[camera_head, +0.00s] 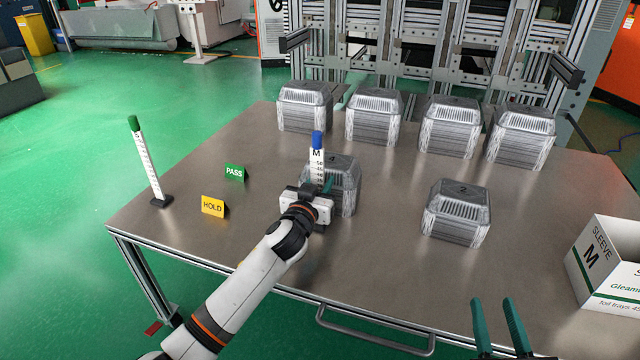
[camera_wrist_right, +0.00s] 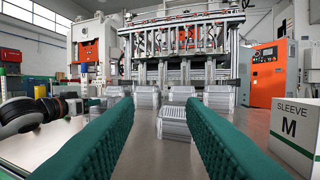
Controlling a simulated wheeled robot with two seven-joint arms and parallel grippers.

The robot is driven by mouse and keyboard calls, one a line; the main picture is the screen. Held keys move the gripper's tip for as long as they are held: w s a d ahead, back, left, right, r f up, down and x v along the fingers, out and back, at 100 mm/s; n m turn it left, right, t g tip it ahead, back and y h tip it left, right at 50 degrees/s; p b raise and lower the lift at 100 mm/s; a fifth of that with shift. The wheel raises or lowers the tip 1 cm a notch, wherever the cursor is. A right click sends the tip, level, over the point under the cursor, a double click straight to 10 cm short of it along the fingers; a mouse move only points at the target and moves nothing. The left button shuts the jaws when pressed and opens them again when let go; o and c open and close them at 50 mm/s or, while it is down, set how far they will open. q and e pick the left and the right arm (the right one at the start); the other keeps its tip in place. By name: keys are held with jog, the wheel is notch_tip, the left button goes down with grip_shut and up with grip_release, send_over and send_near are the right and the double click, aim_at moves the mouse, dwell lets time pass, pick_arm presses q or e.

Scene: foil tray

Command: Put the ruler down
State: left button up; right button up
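The white ruler (camera_head: 317,163) with a blue top and an M mark stands upright in front of a foil tray stack (camera_head: 345,178) in the head view. My left gripper (camera_head: 320,187) is around its lower part and looks shut on it. The ruler's foot is hidden behind the gripper, so I cannot tell whether it touches the table. My right gripper (camera_head: 497,302) is open and empty at the front right of the table. Its two green fingers are wide apart in the right wrist view (camera_wrist_right: 163,125).
Another ruler (camera_head: 147,165) with a green top stands at the table's left edge. PASS (camera_head: 234,173) and HOLD (camera_head: 213,207) signs stand beside it. More tray stacks (camera_head: 455,212) stand to the right and along the back. A SLEEVE M box (camera_head: 605,265) is at right. The front middle table is clear.

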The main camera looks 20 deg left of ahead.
pick_arm(q)
jog(key=o, duration=0.3)
jog(key=shift+r, duration=0.1)
jog(key=shift+s+r, duration=0.1)
jog(key=s+f, duration=0.1)
jog(key=s, duration=0.5)
jog(key=s+d+f+g+p, duration=0.1)
jog(key=s, duration=0.6)
jog(key=s+f+g+p, duration=0.1)
jog(key=s+f, duration=0.1)
jog(key=s, duration=0.5)
jog(key=shift+s+d, duration=0.15)
jog(key=shift+d, duration=0.1)
jog(key=s+g, duration=0.1)
jog(key=s, duration=0.2)
jog(key=s+d+m+g+h, duration=0.1)
jog(key=s, duration=0.2)
jog(key=s+d+f+m+g+h, duration=0.1)
jog(key=s, duration=0.3)
jog(key=shift+d, duration=0.15)
pick_arm(e)
notch_tip(320, 180, down, 9)
jog(key=s+d+g+h, duration=0.2)
jog(key=g, duration=0.4)
jog(key=shift+s+g, duration=0.15)
jog(key=shift+g, duration=0.25)
pick_arm(q)
jog(key=shift+p, duration=0.3)
